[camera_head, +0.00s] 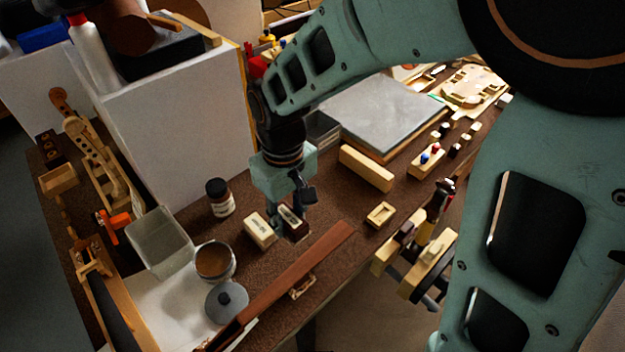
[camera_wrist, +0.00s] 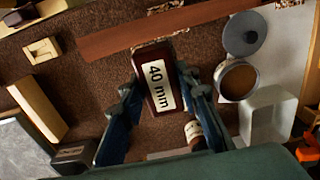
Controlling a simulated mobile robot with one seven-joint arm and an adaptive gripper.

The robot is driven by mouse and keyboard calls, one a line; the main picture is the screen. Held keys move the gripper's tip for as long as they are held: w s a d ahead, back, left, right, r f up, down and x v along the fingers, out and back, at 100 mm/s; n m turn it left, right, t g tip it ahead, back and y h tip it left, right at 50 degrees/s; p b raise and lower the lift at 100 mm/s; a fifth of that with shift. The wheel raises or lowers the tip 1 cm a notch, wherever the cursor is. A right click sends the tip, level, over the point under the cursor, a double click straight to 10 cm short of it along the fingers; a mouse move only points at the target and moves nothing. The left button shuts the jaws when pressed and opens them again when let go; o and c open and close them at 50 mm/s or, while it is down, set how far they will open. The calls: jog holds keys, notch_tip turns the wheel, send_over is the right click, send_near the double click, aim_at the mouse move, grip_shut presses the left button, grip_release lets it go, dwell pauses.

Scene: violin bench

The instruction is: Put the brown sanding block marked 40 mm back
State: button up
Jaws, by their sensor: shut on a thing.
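The dark brown sanding block (camera_wrist: 158,82) with a white "40 mm" label is between the fingers of my gripper (camera_wrist: 160,88) in the wrist view. My gripper is shut on it. In the head view the block (camera_head: 293,222) shows below my gripper (camera_head: 287,208), low over the brown bench. I cannot tell whether it touches the bench. A cream block (camera_head: 259,231) with a label stands just left of it in the head view. In the wrist view a pale strip beneath the gripper is mostly hidden.
A long brown wood strip (camera_head: 295,280) lies in front. A labelled jar (camera_head: 220,198), open tin (camera_head: 215,261), grey lid (camera_head: 227,301) and clear bin (camera_head: 160,243) are left. A small wooden tray (camera_head: 380,215) and pale wood bar (camera_head: 366,168) are right. A white box (camera_head: 185,130) stands behind.

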jog(key=shift+w+d+f, duration=0.15)
jog(key=shift+w+d, duration=0.1)
jog(key=shift+w, duration=0.2)
jog(key=w+f, duration=0.3)
jog(key=w, duration=0.1)
jog(key=w+a+f, duration=0.1)
jog(key=w+f, duration=0.2)
jog(key=w, duration=0.1)
jog(key=w+f, duration=0.3)
jog(key=w, duration=0.2)
jog(key=shift+a, duration=0.3)
jog(key=shift+w+f+b, duration=0.2)
jog(key=shift+f+b, duration=0.1)
jog(key=shift+f, duration=1.7)
jog(key=o, duration=0.7)
jog(key=shift+f, duration=0.1)
jog(key=shift+c, duration=0.2)
jog(key=o, duration=0.4)
jog(key=shift+o, duration=0.2)
notch_tip(320, 180, up, 12)
jog(key=p, duration=0.1)
jog(key=shift+r, duration=0.25)
